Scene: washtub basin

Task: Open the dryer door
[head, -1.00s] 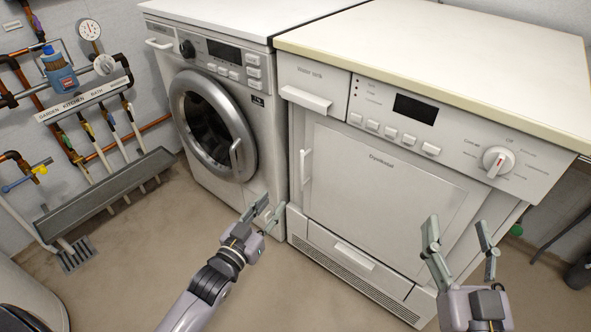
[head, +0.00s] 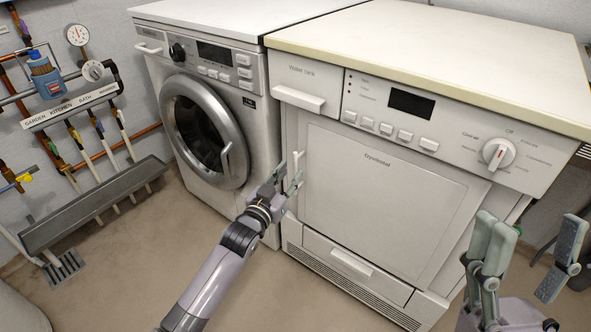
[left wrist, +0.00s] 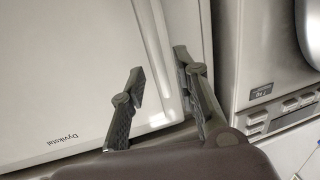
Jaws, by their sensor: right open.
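The white dryer (head: 480,140) stands at the right, with its flat square door (head: 380,200) shut. The door's upright handle (head: 298,158) is at the door's left edge, partly covered by my left gripper. My left gripper (head: 287,179) is at this handle, its fingers apart. In the left wrist view my left gripper (left wrist: 160,65) is open, one finger over the door face and the other nearer the washing machine side. I cannot tell whether either finger touches the handle. My right gripper (head: 530,245) is open and empty, in front of the dryer's lower right.
A washing machine (head: 250,130) with a round door (head: 208,130) stands close at the dryer's left. A grey floor trough (head: 95,205) and pipes with a label strip (head: 70,106) are along the left wall. The floor in front is clear.

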